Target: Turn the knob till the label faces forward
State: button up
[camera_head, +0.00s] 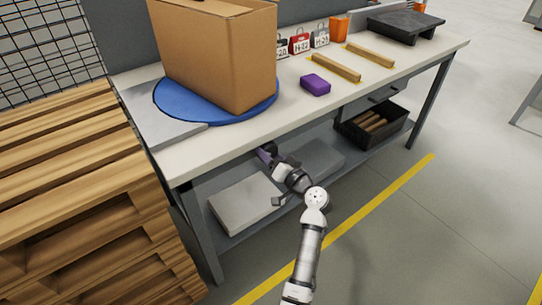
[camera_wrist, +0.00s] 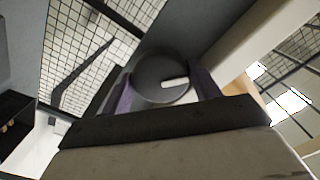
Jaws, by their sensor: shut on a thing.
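A cardboard box (camera_head: 222,55) stands on a blue round turntable (camera_head: 170,106) at the left of the workbench. No label shows on the box faces in view. My gripper (camera_head: 265,154) is at the bench's front edge, below the top. In the wrist view, a dark grey round knob (camera_wrist: 152,72) with a short white mark sits between the purple fingers of my gripper (camera_wrist: 163,84), which are shut on it. The white mark lies at the right of the knob's face. In the head view the knob is mostly hidden by my gripper.
The workbench (camera_head: 245,137) also holds a purple block (camera_head: 315,85), two wooden strips (camera_head: 333,67), tags and a black tray (camera_head: 405,25). Below are grey slabs (camera_head: 245,205) and a black bin (camera_head: 372,128). Wooden pallets (camera_head: 75,190) stand close on the left; the floor at right is clear.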

jog(key=shift+m, duration=0.5)
jog(key=o, duration=1)
jog(key=shift+c, duration=0.2)
